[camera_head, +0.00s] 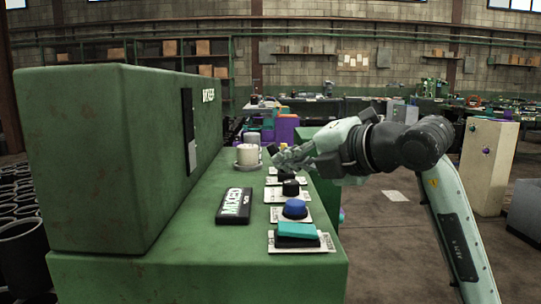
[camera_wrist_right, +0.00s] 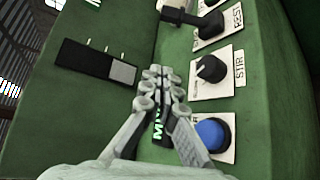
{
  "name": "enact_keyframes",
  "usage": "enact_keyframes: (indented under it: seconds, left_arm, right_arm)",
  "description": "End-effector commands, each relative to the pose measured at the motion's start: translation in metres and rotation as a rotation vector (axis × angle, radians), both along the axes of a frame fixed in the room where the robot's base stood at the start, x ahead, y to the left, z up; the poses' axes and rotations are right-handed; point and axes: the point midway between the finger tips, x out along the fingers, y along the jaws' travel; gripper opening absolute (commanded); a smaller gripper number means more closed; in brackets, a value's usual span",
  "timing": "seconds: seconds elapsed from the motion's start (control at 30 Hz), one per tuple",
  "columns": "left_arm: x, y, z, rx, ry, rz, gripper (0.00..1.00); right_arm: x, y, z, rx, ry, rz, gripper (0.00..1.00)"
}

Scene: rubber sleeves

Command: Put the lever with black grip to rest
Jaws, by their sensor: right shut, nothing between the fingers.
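The control with a black grip (camera_wrist_right: 180,17) is at the top of the right wrist view, beside a white plate (camera_wrist_right: 222,27) marked REST. The grip points left in that view; its exact setting is unclear. My right gripper (camera_wrist_right: 160,74) is shut and empty, above the green console, apart from the grip. In the head view my right gripper (camera_head: 274,155) reaches in from the right over the far part of the control row and hides some of the controls there. My left gripper is not in view.
Nearer controls are a black knob (camera_wrist_right: 211,68) on a STIR plate, a blue button (camera_head: 295,208) and a teal rocker (camera_head: 297,229). A MIXER sign (camera_head: 234,203) lies beside them. The tall green housing (camera_head: 90,160) bounds the left. A pale cup (camera_head: 247,155) stands beyond.

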Motion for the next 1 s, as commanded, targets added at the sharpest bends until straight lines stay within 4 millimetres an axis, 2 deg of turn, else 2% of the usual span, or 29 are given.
enact_keyframes:
  seconds: [0.17, 0.27, 0.63, 0.8, 1.0]
  left_arm:
    - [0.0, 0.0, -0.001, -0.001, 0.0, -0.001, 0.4]
    - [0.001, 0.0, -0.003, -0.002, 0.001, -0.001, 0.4]
    - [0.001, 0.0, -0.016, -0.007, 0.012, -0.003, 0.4]
    - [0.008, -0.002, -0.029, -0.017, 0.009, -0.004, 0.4]
    - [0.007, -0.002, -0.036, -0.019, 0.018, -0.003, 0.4]
  right_arm:
    - [0.007, 0.006, -0.003, 0.001, 0.003, 0.001, 0.0]
    - [0.018, 0.015, -0.007, 0.002, 0.004, 0.002, 0.0]
    - [0.076, 0.062, -0.029, 0.001, 0.004, 0.003, 0.0]
    - [0.086, 0.038, -0.018, -0.001, 0.0, -0.002, 0.0]
    - [0.09, 0.028, -0.013, 0.001, 0.0, 0.001, 0.0]
